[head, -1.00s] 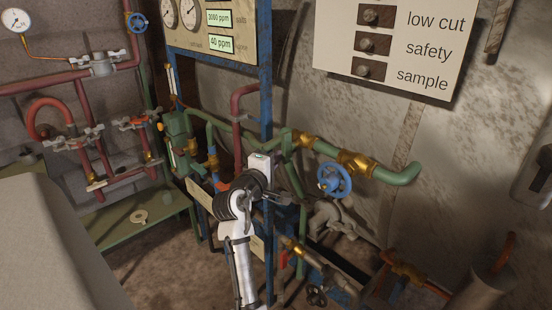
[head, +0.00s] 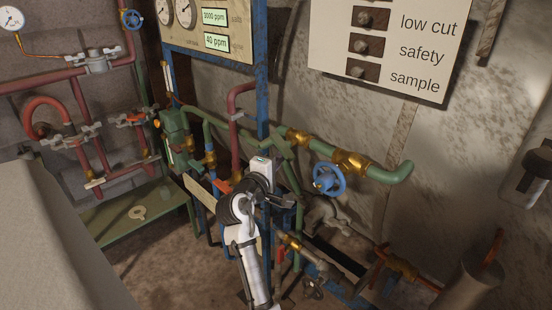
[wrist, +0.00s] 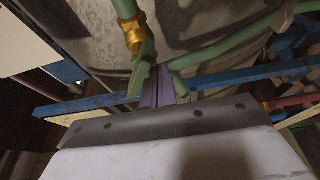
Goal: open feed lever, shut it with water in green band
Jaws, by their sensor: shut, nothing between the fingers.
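My gripper (head: 285,201) is shut and empty, in front of the pipework beside the blue upright. In the wrist view its fingers (wrist: 163,86) are close together among green pipes, with a brass fitting (wrist: 133,34) ahead; I cannot tell whether they touch anything. An orange-red handle (head: 223,187) shows just left of my wrist; I cannot tell whether it is the feed lever. A narrow upright tube (head: 167,77), perhaps a sight glass, stands left of the gauge panel. Its water level and any green band are too small to make out.
A blue handwheel (head: 329,179) and a thick green pipe (head: 385,173) are right of my gripper. The gauge panel (head: 207,32) hangs above left, a labelled switch board (head: 389,50) above right. A green bench (head: 135,225) stands at left, a grey covered block (head: 50,240) nearer.

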